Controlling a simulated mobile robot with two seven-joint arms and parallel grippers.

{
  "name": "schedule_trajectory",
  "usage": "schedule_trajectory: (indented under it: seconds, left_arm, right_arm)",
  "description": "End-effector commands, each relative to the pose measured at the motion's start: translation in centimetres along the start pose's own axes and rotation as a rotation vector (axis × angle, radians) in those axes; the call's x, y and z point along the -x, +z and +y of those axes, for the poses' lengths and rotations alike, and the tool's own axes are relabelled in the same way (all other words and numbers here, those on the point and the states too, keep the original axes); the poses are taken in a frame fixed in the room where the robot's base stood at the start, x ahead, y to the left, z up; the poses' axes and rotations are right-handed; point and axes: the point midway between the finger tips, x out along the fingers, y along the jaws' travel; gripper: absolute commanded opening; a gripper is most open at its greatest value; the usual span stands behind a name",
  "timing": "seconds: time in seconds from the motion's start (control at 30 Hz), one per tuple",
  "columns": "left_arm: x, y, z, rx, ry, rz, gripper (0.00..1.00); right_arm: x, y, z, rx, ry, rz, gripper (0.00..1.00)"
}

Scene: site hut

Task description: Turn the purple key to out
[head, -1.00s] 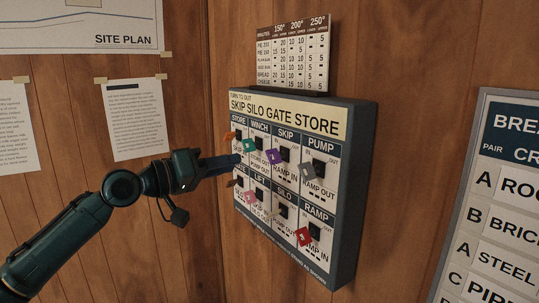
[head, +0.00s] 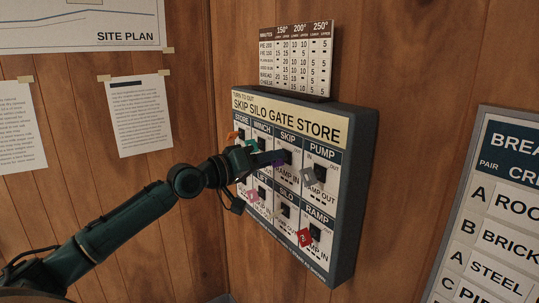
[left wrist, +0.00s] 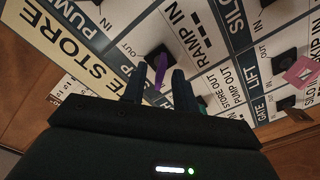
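The purple key (head: 277,161) sits in the black SKIP switch (head: 285,156) in the top row of the key panel (head: 291,112). In the left wrist view the purple key (left wrist: 160,71) shows between the two fingertips. My left gripper (head: 271,157) reaches the key from the left; in the left wrist view its fingers (left wrist: 159,82) stand apart on either side of it, with a gap visible. Whether either finger touches the key cannot be told. The gripper hides part of the WINCH column. My right gripper is not in view.
Close by on the panel are a grey key (head: 307,177) at PUMP, a red key (head: 305,237) at RAMP, a pink key (head: 253,196) at LIFT and an orange key (head: 233,134) at STORE.

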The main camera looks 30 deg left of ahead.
Motion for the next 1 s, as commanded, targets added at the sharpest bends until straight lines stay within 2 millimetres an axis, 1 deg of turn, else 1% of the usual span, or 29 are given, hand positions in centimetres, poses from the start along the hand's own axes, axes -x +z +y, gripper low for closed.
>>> schedule_trajectory:
  seconds: [0.1, 0.33, 0.7, 1.0]
  left_arm:
    - [-0.32, -0.01, 0.04, -0.001, 0.0, 0.0, 0.29]
    - [-0.34, 0.04, 0.0, -0.001, 0.0, -0.001, 0.29]
    - [-0.32, 0.04, 0.01, -0.001, 0.0, -0.001, 0.0]
    - [-0.32, 0.05, 0.01, -0.004, 0.0, -0.001, 0.0]
  right_arm:
    - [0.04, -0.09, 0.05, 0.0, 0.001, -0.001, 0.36]
    - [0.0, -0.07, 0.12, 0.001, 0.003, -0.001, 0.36]
    - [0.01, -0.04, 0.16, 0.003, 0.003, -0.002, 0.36]
    - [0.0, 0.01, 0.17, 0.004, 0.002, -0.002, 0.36]
